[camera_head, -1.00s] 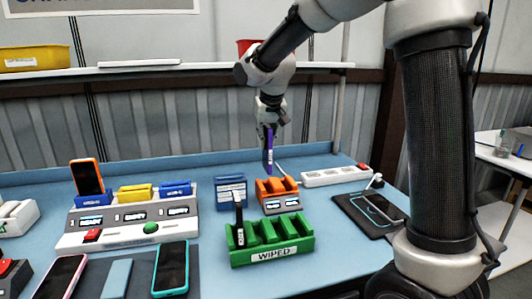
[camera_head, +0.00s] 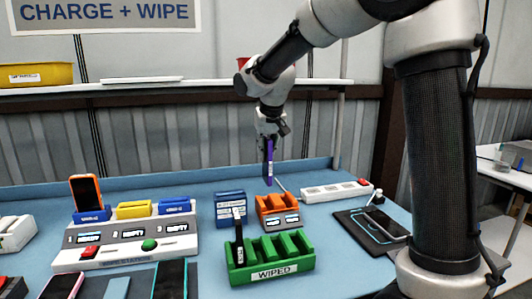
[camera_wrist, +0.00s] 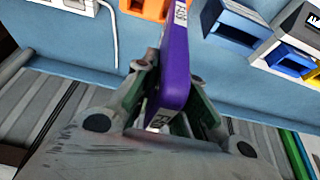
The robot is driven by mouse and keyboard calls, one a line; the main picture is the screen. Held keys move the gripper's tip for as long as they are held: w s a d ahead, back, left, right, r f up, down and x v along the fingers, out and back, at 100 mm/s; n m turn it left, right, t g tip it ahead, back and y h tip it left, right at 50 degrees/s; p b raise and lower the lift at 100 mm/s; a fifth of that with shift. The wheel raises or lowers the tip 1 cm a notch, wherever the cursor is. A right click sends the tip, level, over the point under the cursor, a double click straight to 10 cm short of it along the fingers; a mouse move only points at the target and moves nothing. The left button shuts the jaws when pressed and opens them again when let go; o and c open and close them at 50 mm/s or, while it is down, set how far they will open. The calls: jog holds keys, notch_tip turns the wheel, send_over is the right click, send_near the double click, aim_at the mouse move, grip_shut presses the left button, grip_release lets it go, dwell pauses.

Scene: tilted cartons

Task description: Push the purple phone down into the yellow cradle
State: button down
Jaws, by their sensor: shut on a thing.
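The purple phone (camera_head: 268,160) is held upright by my gripper (camera_head: 269,138), in the air above and behind the orange dock (camera_head: 272,205). In the wrist view the purple phone (camera_wrist: 174,65) sits between both fingers of my gripper (camera_wrist: 172,105), which are shut on it. The yellow cradle (camera_head: 134,209) is in the middle of the white station at the left, with blue cradles on either side. It is empty, and the phone is well to its right.
An orange phone (camera_head: 86,192) stands in the left blue cradle. A green WIPED rack (camera_head: 272,265) holds a dark phone (camera_head: 239,238). A blue dock (camera_head: 230,204) and a white power strip (camera_head: 336,192) stand nearby. A shelf (camera_head: 190,84) runs above the table.

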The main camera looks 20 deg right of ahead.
aim_at(266, 136)
jog(key=shift+r, duration=0.25)
jog(key=shift+r, duration=1.45)
